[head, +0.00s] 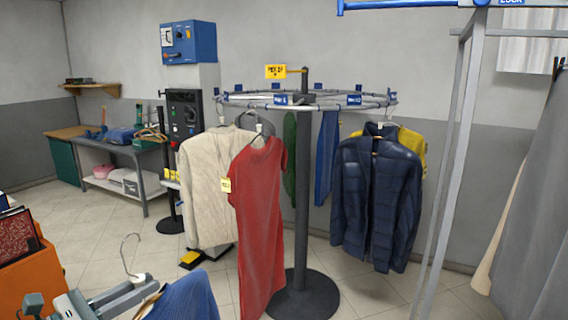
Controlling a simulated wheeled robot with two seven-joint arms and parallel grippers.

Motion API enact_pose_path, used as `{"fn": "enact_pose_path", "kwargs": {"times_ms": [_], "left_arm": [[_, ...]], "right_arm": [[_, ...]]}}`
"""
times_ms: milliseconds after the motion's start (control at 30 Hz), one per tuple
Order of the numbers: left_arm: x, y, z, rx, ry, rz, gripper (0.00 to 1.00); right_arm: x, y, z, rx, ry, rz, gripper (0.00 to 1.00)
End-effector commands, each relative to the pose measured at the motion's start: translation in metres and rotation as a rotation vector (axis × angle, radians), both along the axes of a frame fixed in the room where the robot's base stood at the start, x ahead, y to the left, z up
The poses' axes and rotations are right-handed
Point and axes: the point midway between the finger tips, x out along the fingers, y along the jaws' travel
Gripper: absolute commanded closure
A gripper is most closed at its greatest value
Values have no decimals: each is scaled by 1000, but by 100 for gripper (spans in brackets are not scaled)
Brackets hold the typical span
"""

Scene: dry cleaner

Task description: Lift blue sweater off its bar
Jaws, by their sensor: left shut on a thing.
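The blue sweater (188,300) is at the bottom left, partly cut off by the lower edge of the picture. It hangs on a hanger whose metal hook (128,255) stands up free, with no bar through it. My left gripper (138,290) is shut at the top of the hanger, just under the hook, at the sweater's shoulder. The exact contact of the fingers is hard to make out. My right gripper is not in view.
A round garment carousel (303,210) stands ahead, with a red dress (260,220), a cream sweater (205,190) and a dark blue jacket (378,200). A grey rack frame (455,150) is at right. An orange box (30,275) is at left. A workbench (140,150) stands behind.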

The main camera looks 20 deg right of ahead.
Motion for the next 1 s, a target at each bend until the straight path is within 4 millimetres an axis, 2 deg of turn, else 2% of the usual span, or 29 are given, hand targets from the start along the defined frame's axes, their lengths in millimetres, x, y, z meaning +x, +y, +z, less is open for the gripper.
{"fn": "enact_pose_path", "kwargs": {"times_ms": [33, 300, 500, 767, 1000], "left_arm": [[9, -13, 21, -3, -6, -14, 100], [42, -79, 98, -3, -7, -82, 100], [57, -130, 158, -2, -7, -129, 100], [64, -198, 236, -2, -7, -183, 100], [58, -262, 308, 0, -6, -219, 100]], "right_arm": [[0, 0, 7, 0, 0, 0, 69], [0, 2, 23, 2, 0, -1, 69], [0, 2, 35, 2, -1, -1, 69], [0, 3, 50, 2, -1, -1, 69], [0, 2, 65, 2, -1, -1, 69]]}}
